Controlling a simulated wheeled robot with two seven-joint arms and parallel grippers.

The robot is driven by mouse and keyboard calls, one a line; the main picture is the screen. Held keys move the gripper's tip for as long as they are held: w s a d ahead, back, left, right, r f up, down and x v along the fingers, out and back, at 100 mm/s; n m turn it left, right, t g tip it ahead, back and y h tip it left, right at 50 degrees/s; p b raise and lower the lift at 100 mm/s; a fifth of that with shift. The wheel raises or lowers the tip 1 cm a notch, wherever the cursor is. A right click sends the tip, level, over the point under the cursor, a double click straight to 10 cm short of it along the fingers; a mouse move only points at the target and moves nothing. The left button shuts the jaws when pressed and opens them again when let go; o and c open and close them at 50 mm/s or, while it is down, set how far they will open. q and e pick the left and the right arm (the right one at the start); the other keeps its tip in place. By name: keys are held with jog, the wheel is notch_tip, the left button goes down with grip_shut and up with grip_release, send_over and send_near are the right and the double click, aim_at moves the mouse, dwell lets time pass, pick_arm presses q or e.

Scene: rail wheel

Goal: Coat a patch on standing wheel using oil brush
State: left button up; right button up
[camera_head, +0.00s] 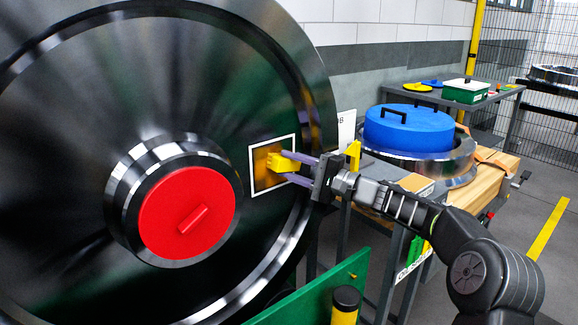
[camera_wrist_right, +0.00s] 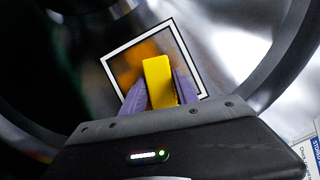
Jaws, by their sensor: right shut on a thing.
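The large dark steel wheel (camera_head: 90,85) stands upright and fills the left of the head view. A white-outlined square patch (camera_head: 251,152) is on its face, right of the red hub cap (camera_head: 187,213). An amber-brown coat shows inside the outline. My right gripper (camera_head: 287,166) is at the patch, shut on the yellow oil brush (camera_head: 275,163). In the right wrist view the brush (camera_wrist_right: 159,82) sits between the two purple fingers, over the patch outline (camera_wrist_right: 190,45). The brush tip is hidden, so I cannot tell whether it touches. My left gripper is out of view.
A workbench (camera_head: 497,165) at the right holds a metal ring with a blue lidded cover (camera_head: 408,130). A green panel (camera_head: 322,294) and a black-and-yellow post (camera_head: 345,304) stand below. Floor is clear at the right.

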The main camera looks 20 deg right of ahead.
jog(key=shift+w+d+p, duration=0.3)
jog(key=shift+d+p, duration=0.05)
jog(key=shift+d, duration=0.3)
jog(key=shift+w+d+p, duration=0.25)
jog(key=shift+d+p, duration=0.1)
jog(key=shift+d, duration=0.3)
jog(key=shift+w+d, duration=0.15)
jog(key=shift+d, duration=0.4)
jog(key=shift+r+p, duration=0.65)
jog(key=shift+r, duration=0.25)
jog(key=shift+a, duration=0.1)
